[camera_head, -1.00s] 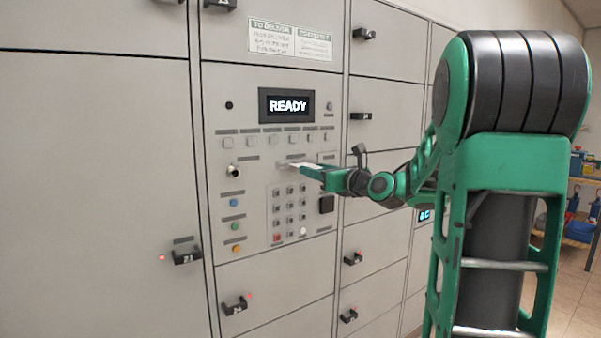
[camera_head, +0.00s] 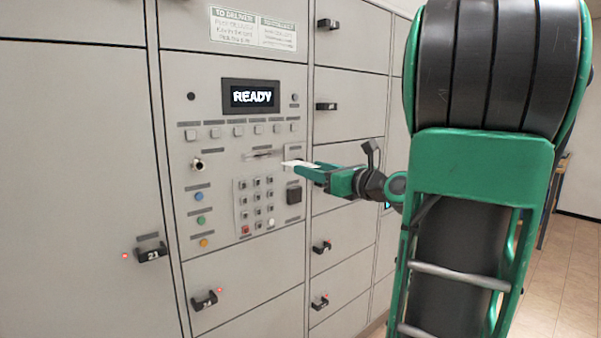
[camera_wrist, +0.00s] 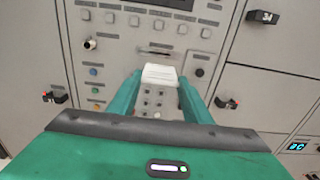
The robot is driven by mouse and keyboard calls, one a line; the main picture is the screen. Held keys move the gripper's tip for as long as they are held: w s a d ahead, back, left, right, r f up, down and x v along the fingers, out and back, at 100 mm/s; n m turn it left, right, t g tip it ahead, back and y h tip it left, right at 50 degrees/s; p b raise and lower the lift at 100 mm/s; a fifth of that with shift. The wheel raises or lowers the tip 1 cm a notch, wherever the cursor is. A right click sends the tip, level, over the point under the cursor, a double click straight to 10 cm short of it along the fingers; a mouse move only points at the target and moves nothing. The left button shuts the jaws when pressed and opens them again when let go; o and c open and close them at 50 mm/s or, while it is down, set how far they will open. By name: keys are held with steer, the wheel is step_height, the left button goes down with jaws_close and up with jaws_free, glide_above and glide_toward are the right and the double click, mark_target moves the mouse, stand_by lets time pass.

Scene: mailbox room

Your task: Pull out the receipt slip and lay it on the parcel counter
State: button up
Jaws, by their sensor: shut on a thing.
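The receipt slip (camera_wrist: 160,76) is a small white paper. It sits between the fingertips of my gripper (camera_wrist: 158,88) in the wrist view. In the head view the slip (camera_head: 297,163) shows as a white edge at the tips of my green gripper (camera_head: 300,168), which is shut on it. The slip and gripper are in front of the locker panel, to the right of the thin receipt slot (camera_head: 262,154). The slip looks clear of the slot. The parcel counter is not recognisable in these views.
The panel has a READY screen (camera_head: 251,97), a keypad (camera_head: 256,205) and coloured buttons (camera_head: 201,220). Locker doors with dark protruding handles (camera_head: 151,254) surround it. Tiled floor (camera_head: 560,275) is open at the right.

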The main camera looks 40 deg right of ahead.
steer(key=s, duration=0.7)
stand_by(0.8)
steer(key=shift+s+d, duration=0.1)
stand_by(0.5)
